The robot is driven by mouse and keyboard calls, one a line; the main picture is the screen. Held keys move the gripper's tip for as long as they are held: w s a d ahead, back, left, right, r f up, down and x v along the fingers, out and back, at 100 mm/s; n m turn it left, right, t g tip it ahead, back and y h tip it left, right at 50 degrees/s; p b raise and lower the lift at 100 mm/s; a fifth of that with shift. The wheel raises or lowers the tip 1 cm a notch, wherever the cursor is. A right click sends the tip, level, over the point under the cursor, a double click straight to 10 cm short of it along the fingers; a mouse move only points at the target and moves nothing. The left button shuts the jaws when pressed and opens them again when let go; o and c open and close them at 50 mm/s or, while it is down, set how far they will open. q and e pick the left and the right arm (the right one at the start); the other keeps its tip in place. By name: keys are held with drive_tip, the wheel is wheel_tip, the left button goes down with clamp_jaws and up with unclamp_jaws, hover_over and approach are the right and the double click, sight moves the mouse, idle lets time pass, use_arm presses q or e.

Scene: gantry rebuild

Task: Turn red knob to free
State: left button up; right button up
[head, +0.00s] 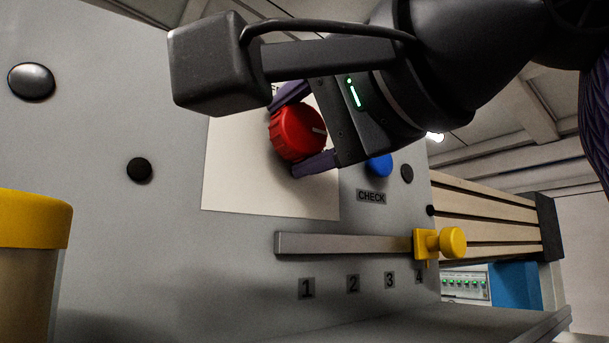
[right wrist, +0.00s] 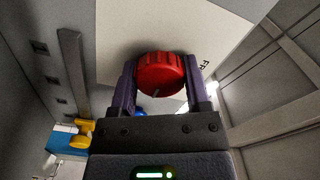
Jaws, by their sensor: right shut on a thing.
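The red knob (head: 297,133) is on a cream plate (head: 235,165) on the grey panel. It has ribbed sides and a pale pointer line on its face. My right gripper (head: 302,130) reaches in from the upper right and is shut on the knob, one finger on each side. The right wrist view also shows the knob (right wrist: 160,73) between the two purple fingers (right wrist: 157,85). Lettering on the plate is partly visible in that view, and mostly hidden by my gripper in the head view. My left gripper is not in view.
A blue button (head: 379,165) sits above a CHECK label (head: 371,196). Below is a slot bar (head: 340,243) with a yellow slider knob (head: 452,242) at its right end, by number 4. A yellow-topped cylinder (head: 35,220) stands at the left. Black round caps (head: 139,169) dot the panel.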

drive_tip(key=c, duration=0.4)
drive_tip(key=shift+o, duration=0.2)
drive_tip(key=n, duration=0.3)
drive_tip(key=shift+f, duration=0.1)
drive_tip(key=n, duration=0.4)
drive_tip(key=shift+n, duration=0.3)
drive_tip(key=n, duration=1)
drive_tip(key=shift+p, duration=0.35)
drive_tip(key=shift+n, duration=0.3)
